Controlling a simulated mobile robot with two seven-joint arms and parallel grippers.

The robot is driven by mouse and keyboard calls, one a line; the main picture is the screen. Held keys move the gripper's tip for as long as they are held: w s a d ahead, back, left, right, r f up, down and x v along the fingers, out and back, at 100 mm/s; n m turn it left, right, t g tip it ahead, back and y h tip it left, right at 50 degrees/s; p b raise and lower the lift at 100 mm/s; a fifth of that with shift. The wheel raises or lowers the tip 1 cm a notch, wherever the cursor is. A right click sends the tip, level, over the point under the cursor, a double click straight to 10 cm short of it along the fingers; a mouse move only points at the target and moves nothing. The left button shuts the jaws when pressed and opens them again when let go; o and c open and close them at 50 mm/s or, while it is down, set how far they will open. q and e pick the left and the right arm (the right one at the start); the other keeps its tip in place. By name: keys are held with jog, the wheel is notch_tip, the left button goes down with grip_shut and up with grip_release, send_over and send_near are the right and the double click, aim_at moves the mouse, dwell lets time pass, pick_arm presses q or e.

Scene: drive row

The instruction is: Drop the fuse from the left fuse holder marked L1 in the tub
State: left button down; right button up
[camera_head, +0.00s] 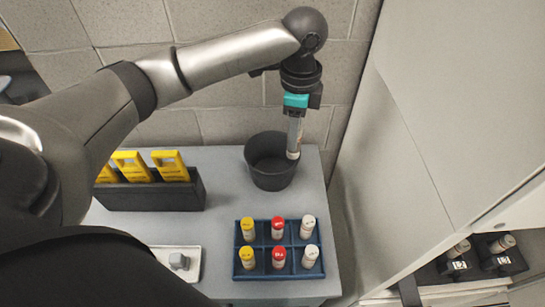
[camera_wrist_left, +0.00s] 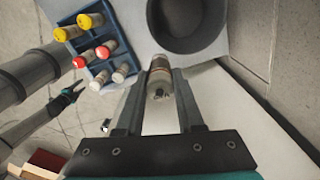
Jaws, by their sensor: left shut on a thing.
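My left gripper (camera_head: 294,140) is shut on a pale fuse (camera_head: 293,152), which hangs at the right rim of the black round tub (camera_head: 268,177) in the head view. In the left wrist view the fuse (camera_wrist_left: 160,82) sits between the two fingers, its end with dark lettering towards the camera. The tub (camera_wrist_left: 186,42) shows just beyond it and looks empty. At the lower right of the head view, a left black fuse holder (camera_head: 457,266) and a right one (camera_head: 503,262) each have a pale fuse; their markings are too small to read. My right gripper (camera_wrist_left: 72,92) appears small in the left wrist view.
A blue rack (camera_head: 262,224) with several yellow, red and white fuses stands in front of the tub. A dark box (camera_head: 150,197) with yellow tags is on the left. A white tray (camera_head: 190,252) holds a grey block. A pale cabinet panel (camera_head: 400,170) rises on the right.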

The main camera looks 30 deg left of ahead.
pick_arm(q)
jog(key=w+a+r+m+p, duration=0.1)
jog(key=w+a+m+p, duration=0.1)
jog(key=a+m+p, duration=0.55)
jog(key=w+a+m+p, duration=0.15)
jog(key=m+p, duration=0.25)
jog(key=m, duration=0.6)
jog(key=f+b, duration=0.5)
jog(key=f, duration=0.1)
jog(key=shift+s+a+b, duration=0.1)
jog(key=shift+s+b, duration=0.1)
jog(key=shift+b, duration=0.2)
jog(key=shift+r, duration=0.1)
jog(key=shift+c, duration=2.3)
grip_release()
notch_tip(320, 180, up, 15)
jog(key=shift+r, duration=0.15)
